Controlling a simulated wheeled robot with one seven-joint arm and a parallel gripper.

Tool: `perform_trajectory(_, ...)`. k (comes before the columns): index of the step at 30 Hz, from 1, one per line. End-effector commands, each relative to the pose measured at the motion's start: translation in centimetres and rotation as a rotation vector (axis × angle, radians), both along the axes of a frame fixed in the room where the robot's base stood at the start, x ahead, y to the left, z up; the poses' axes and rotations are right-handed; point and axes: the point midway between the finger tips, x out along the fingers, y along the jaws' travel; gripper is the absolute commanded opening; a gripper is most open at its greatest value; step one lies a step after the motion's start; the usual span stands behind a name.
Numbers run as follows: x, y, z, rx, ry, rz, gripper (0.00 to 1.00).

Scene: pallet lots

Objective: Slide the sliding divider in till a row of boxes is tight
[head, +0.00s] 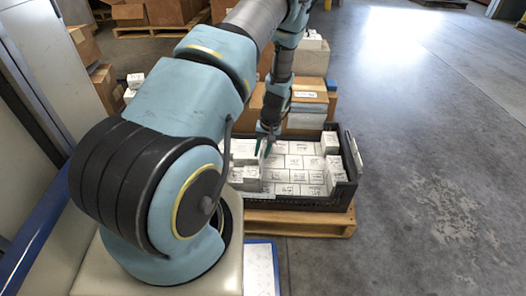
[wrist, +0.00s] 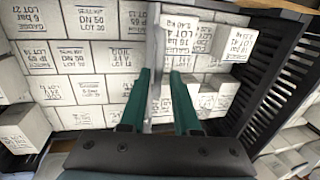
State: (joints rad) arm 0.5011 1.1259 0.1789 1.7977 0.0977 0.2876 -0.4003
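A black crate (head: 310,203) holds several rows of white printed boxes (head: 297,161). My gripper (head: 265,147) points down into the crate, left of its middle. In the wrist view, its two green fingers (wrist: 160,75) stand apart on either side of a thin pale grey upright plate, which looks like the sliding divider (wrist: 156,98). The fingers do not clearly press on it. Boxes stand close together to the left of the divider. To its right, a box (wrist: 213,92) sits apart from the slotted crate wall. The lower end of the divider is hidden by my gripper.
The crate stands on a wooden pallet (head: 300,225). Cardboard boxes (head: 309,98) are stacked behind it. The black slotted wall (wrist: 277,75) rises close on the right in the wrist view. The concrete floor to the right is clear.

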Motion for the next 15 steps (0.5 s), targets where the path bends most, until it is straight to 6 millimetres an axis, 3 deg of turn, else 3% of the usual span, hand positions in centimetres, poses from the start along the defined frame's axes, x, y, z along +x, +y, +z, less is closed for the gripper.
perform_trajectory(3,0.0,-0.1,0.0,-0.001,-0.001,-0.001,0.45)
perform_trajectory(11,0.0,-0.2,0.1,-0.002,-0.002,-0.001,0.45)
perform_trajectory(15,0.0,-0.5,1.4,-0.003,-0.002,-0.002,0.45)
